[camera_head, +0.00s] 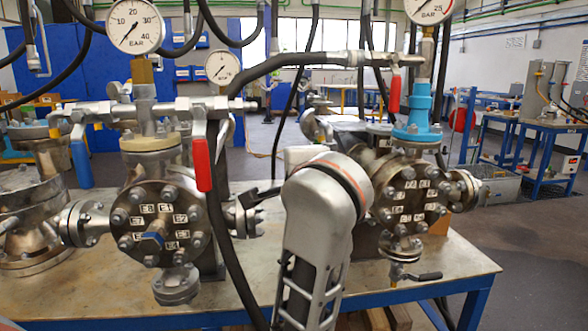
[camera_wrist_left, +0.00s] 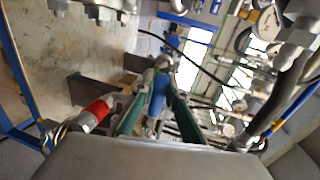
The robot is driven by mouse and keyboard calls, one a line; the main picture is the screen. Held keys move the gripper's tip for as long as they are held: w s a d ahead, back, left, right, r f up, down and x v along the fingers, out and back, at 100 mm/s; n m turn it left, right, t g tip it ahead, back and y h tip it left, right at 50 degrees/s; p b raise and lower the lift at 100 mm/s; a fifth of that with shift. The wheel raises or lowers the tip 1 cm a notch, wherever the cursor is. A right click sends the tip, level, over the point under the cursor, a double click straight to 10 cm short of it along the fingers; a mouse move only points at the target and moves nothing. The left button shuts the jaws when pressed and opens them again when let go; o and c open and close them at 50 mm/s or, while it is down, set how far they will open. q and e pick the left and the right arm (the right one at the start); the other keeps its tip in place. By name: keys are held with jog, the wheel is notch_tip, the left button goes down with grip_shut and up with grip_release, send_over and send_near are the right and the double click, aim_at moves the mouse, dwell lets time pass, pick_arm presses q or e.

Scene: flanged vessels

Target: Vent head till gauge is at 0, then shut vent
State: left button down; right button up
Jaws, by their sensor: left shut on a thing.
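In the left wrist view my left gripper (camera_wrist_left: 157,108) is shut on a blue handle (camera_wrist_left: 158,92), which lies between its two fingers. A red handle (camera_wrist_left: 95,115) is to the left of the fingers. In the head view one of my arm links (camera_head: 322,215) stands in front of the right vessel (camera_head: 410,200), and the gripper is hidden. The left vessel (camera_head: 160,220) carries a blue handle (camera_head: 81,163), a red handle (camera_head: 202,165) and a gauge (camera_head: 134,25). Another red handle (camera_head: 393,92) hangs above the right vessel. Its gauge (camera_head: 428,8) is cut off at the top; I cannot read its needle.
The vessels stand on a metal table (camera_head: 455,265) with a blue frame. A small gauge (camera_head: 222,67) stands between them. Black hoses (camera_head: 225,230) hang around the vessels. A black lever (camera_head: 425,276) sticks out below the right vessel. Open floor (camera_head: 530,240) lies to the right.

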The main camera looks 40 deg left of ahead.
pick_arm(q)
jog(key=shift+f, duration=0.1)
jog(key=c, duration=2)
grip_release()
pick_arm(e)
jog(key=shift+s+f, duration=0.1)
pick_arm(q)
jog(key=shift+v, duration=3.8)
